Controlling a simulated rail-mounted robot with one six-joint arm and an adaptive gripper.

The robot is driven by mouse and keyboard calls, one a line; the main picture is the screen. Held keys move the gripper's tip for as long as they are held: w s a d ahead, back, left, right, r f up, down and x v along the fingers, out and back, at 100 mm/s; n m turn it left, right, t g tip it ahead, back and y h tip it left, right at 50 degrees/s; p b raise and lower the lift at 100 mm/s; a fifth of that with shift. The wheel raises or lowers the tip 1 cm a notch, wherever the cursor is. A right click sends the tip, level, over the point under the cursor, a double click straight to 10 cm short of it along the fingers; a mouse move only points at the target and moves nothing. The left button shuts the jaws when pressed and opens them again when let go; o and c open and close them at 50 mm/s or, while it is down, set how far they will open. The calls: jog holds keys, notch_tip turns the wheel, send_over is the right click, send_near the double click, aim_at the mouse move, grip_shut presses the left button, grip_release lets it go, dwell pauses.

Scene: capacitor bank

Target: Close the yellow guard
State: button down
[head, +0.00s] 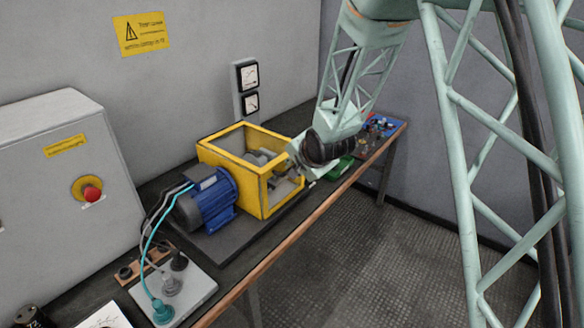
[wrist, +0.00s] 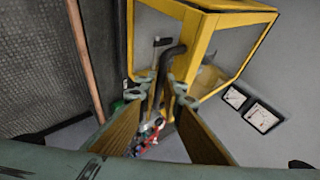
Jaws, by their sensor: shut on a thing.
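The yellow guard (head: 236,178) is a box-shaped frame with see-through sides, standing on the bench beside a blue motor. It fills the upper right of the wrist view (wrist: 192,42). My gripper (head: 289,164) is at the guard's right side. In the wrist view my gripper's fingers (wrist: 157,90) are around a dark bent handle (wrist: 172,56) beside the yellow frame, and they look shut on it. The fingers hide part of the handle. I cannot tell from these views how far the guard stands open.
The blue motor (head: 208,201) adjoins the guard's left side. A grey cabinet with a red button (head: 92,194) stands at left. A grey box with cables (head: 182,290) is on the near bench. A green item (head: 340,168) lies behind my gripper. The floor beyond the bench edge is clear.

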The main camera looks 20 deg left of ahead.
jog(key=shift+s+d+f, duration=0.25)
jog(key=shift+d+f, duration=0.1)
jog(key=shift+f, duration=0.35)
jog(key=shift+s+d+f, duration=0.2)
jog(key=shift+d+f, duration=0.1)
jog(key=shift+f, duration=0.35)
jog(key=c, duration=2.6)
grip_release()
jog(key=shift+w+d+f, duration=0.1)
jog(key=shift+w, duration=0.1)
jog(key=shift+c, duration=0.9)
jog(key=shift+s+r, duration=0.15)
jog(key=shift+r, duration=0.1)
jog(key=r+v, duration=0.1)
jog(key=v, duration=1)
jog(key=shift+a+r, duration=0.2)
jog(key=shift+a, duration=0.05)
